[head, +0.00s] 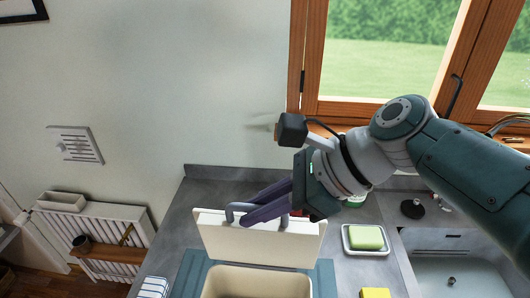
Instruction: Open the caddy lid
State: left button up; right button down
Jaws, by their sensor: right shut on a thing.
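The cream caddy (255,284) stands on a blue-grey mat at the bottom centre of the head view, its top open. The caddy lid (258,247) is a cream panel raised nearly upright at the caddy's back edge. A grey handle (231,212) shows at the top of the lid. My right gripper (246,217) reaches in from the right, and its purple fingers are shut on the lid at the handle. The fingers hide part of the handle, so the exact contact is hard to see. My left gripper is not in view.
A green sponge (366,237) lies in a white dish to the right of the caddy. A yellow block (375,293) is in front of it. The sink (455,270) is at the far right.

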dwell(0.3)
jog(key=c, duration=0.9)
grip_release()
jog(key=shift+d+r, duration=0.2)
jog(key=shift+r, duration=0.05)
jog(key=p+v, duration=0.2)
jog(key=v, duration=0.7)
jog(key=shift+d+r, duration=0.15)
